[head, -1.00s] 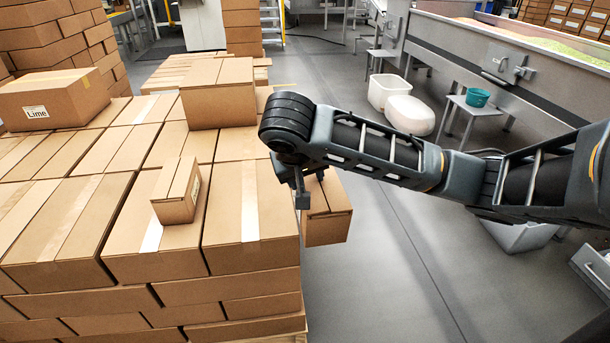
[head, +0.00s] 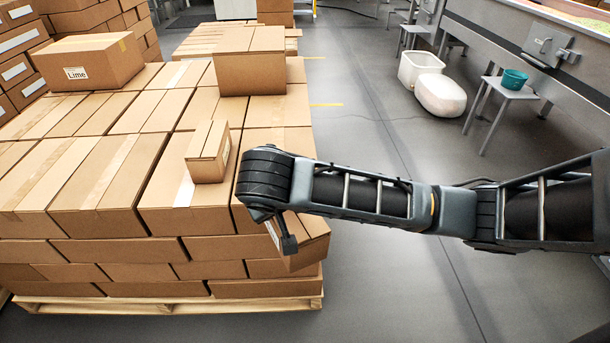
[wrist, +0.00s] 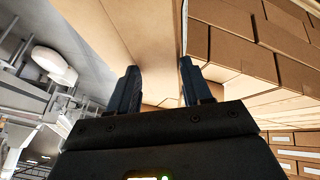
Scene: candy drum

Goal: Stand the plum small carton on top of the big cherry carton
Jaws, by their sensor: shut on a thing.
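My gripper (head: 287,243) is shut on a brown carton (head: 310,240), held tilted at the right side of the pallet stack; my arm hides part of it. A sliver of white label shows on it, unreadable. In the wrist view the carton (wrist: 130,35) lies between the two fingers of my gripper (wrist: 160,85). A small carton (head: 207,152) stands on the stack left of my gripper, its side label unreadable. A big carton (head: 249,72) stands farther back with no label showing. Another big carton (head: 92,64), labelled Lime, is at the far left. I see no readable plum or cherry label.
The stack of cartons (head: 120,250) rests on a wooden pallet (head: 170,304). Other carton stacks stand behind and left. Floor right of the pallet is clear.

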